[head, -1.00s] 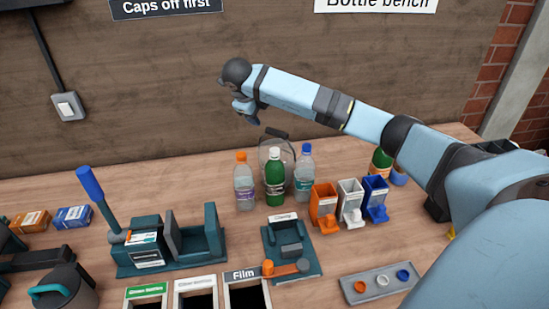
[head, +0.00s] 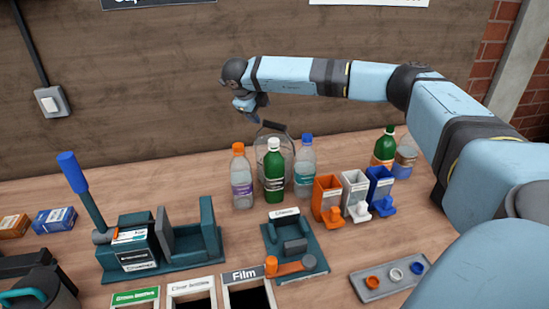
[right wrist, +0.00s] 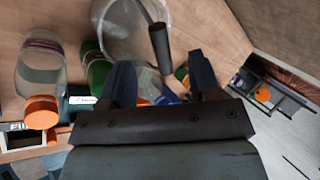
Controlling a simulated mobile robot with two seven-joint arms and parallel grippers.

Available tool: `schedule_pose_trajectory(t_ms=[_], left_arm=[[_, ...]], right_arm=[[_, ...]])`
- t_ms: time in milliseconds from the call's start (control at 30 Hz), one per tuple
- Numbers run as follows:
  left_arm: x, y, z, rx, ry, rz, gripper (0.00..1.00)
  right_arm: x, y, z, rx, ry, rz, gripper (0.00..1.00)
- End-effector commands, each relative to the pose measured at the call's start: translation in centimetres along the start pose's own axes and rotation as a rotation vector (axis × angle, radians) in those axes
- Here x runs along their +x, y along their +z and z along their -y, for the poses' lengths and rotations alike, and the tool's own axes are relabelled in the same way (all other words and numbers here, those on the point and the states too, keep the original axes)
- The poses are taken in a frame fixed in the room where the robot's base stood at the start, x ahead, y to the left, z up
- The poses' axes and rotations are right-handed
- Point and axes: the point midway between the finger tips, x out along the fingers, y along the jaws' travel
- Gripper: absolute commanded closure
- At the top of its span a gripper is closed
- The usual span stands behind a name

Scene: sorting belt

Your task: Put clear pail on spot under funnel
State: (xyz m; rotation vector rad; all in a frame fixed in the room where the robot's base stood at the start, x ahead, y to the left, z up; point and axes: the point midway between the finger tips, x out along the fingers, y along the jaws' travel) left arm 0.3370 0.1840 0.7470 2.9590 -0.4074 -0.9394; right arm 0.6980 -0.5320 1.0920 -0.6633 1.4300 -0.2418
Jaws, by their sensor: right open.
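The clear pail (head: 261,152) stands at the back of the bench, partly hidden behind the bottles. Its handle is raised, with a dark grip (head: 275,126). In the right wrist view the pail (right wrist: 122,25) is at the top, and its dark grip (right wrist: 160,48) points towards the fingers. My right gripper (head: 252,112) is open and empty, just above and slightly left of the pail's grip. In the right wrist view the fingers of the gripper (right wrist: 162,82) are apart. I cannot make out a funnel or the spot under it. My left gripper is not in view.
An orange-capped bottle (head: 241,180), a green bottle (head: 274,175) and a blue-capped bottle (head: 304,170) stand before the pail. Orange, white and blue bins (head: 353,190) are to the right. A teal press (head: 150,245) and a small teal stand (head: 280,235) are in front.

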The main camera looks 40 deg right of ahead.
Motion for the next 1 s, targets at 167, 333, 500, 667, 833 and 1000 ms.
schedule_pose_trajectory(t_ms=[167, 333, 500, 667, 833, 1000], left_arm=[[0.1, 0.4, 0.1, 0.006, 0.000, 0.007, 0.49], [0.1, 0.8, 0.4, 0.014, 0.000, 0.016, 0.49], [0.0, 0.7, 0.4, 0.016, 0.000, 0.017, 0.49], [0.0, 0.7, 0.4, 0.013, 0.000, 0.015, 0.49], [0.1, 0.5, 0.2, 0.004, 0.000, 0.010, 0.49], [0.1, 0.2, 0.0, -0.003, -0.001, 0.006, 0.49]], right_arm=[[2.5, 0.0, 0.0, 0.000, 0.000, 0.000, 0.43], [3.6, -0.1, -0.1, 0.000, 0.000, 0.000, 0.43], [6.1, -0.5, -0.2, -0.001, -0.001, -0.002, 0.43], [7.9, -0.4, -0.3, -0.001, 0.000, 0.001, 0.43], [8.2, -0.5, -0.3, -0.001, 0.000, 0.001, 0.43], [8.2, -0.5, -0.3, -0.001, 0.000, 0.001, 0.57]])
